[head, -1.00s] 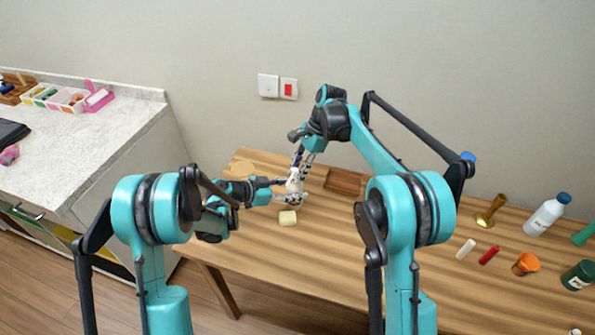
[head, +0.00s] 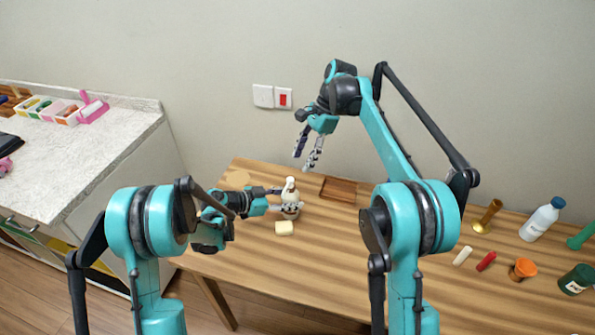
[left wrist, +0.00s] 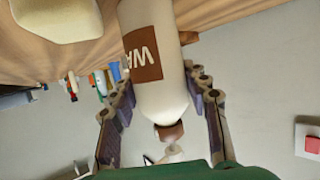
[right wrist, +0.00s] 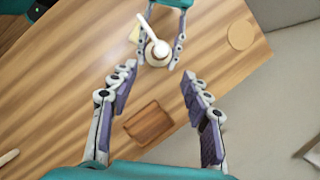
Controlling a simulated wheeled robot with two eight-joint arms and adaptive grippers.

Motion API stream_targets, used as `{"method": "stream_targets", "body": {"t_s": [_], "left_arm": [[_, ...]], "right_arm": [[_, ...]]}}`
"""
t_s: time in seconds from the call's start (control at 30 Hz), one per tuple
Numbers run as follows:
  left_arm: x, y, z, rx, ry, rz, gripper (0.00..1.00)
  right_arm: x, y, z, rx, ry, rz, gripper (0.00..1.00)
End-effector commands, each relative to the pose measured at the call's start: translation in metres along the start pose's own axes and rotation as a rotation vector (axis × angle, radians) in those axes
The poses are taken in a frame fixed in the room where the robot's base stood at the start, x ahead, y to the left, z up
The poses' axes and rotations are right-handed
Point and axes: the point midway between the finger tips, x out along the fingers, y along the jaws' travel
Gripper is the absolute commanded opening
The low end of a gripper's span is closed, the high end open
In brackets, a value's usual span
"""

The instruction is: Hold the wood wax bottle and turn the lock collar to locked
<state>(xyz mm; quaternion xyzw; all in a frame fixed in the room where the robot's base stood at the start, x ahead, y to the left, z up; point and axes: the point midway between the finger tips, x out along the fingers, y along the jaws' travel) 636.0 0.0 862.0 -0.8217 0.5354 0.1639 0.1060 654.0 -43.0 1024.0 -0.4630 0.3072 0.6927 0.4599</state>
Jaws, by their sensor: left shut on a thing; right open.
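The wood wax bottle (head: 290,196) stands upright on the wooden table, cream-white with a white nozzle on top. In the left wrist view the bottle (left wrist: 160,85) shows a brown label and a brown collar (left wrist: 169,131) below the white top. My left gripper (head: 286,202) is shut around the bottle's body from the left; its fingers (left wrist: 160,95) flank the bottle. My right gripper (head: 307,157) is open and empty, raised above and behind the bottle; its spread fingers also show in the right wrist view (right wrist: 160,110). The lock position of the collar cannot be told.
A pale block (head: 284,228) lies just in front of the bottle. A wooden tray (head: 339,188) lies to its right, a round pale disc (head: 238,178) to its left. At the right stand a brass piece (head: 487,216), a white bottle (head: 542,219) and an orange cup (head: 522,269).

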Motion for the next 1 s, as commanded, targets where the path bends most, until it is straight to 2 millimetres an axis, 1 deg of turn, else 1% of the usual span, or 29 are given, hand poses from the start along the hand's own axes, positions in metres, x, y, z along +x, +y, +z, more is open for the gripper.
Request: {"method": "stream_targets", "body": {"t_s": [0.03,0.1,0.2,0.3,0.6,0.63,0.67,0.7,0.73,1.0], "left_arm": [[0.0,0.0,0.0,0.0,0.0,0.0,0.11],[0.0,0.0,0.0,0.0,0.0,0.0,0.11],[0.0,0.0,0.0,0.0,0.0,0.0,0.11],[0.0,0.0,0.0,0.0,0.0,0.0,0.11],[0.0,0.0,0.0,0.0,0.0,0.0,0.11],[0.0,0.0,0.0,0.0,0.0,0.0,0.49],[0.0,0.0,0.0,0.0,0.0,0.0,0.56],[0.0,0.0,0.0,0.0,0.0,0.0,0.67],[0.0,0.0,0.0,0.0,0.0,0.0,0.7],[0.0,0.0,0.0,0.0,0.0,0.0,0.7]], "right_arm": [[-0.009,0.0,0.0,0.001,0.0,0.0,0.48],[-0.017,0.0,-0.001,0.001,0.0,0.0,0.48],[-0.025,0.0,-0.001,0.001,0.0,0.0,0.48],[-0.028,0.0,-0.001,0.001,0.0,0.0,0.48],[-0.028,0.0,0.0,0.0,0.0,0.0,0.48],[-0.028,0.0,0.0,0.0,0.0,0.0,0.48],[-0.028,0.0,0.0,0.0,0.0,0.0,0.48],[-0.028,0.0,0.0,0.0,0.0,0.0,0.48],[-0.028,0.0,0.0,0.0,0.0,0.0,0.48],[-0.028,0.0,0.0,0.0,0.0,0.0,0.48]]}}
